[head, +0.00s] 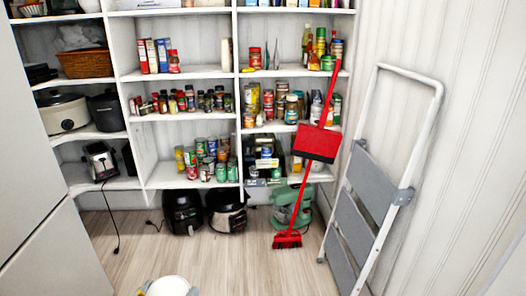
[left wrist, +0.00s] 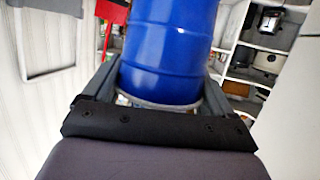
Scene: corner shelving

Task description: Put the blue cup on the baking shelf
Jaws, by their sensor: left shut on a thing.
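A blue cup (left wrist: 168,45) fills the middle of the left wrist view, with a grey rim at its near end. My left gripper (left wrist: 162,80) is shut on it, one dark finger on each side. The white shelving (head: 186,115) stands along the back wall, with several levels of food and kitchen goods. No label tells me which level is the baking shelf. My right gripper is not in view.
A folded step ladder (head: 358,200) leans on the right wall. Black appliances (head: 183,212) and a green one (head: 291,205) stand on the floor below. The wooden floor (head: 140,245) in front is clear.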

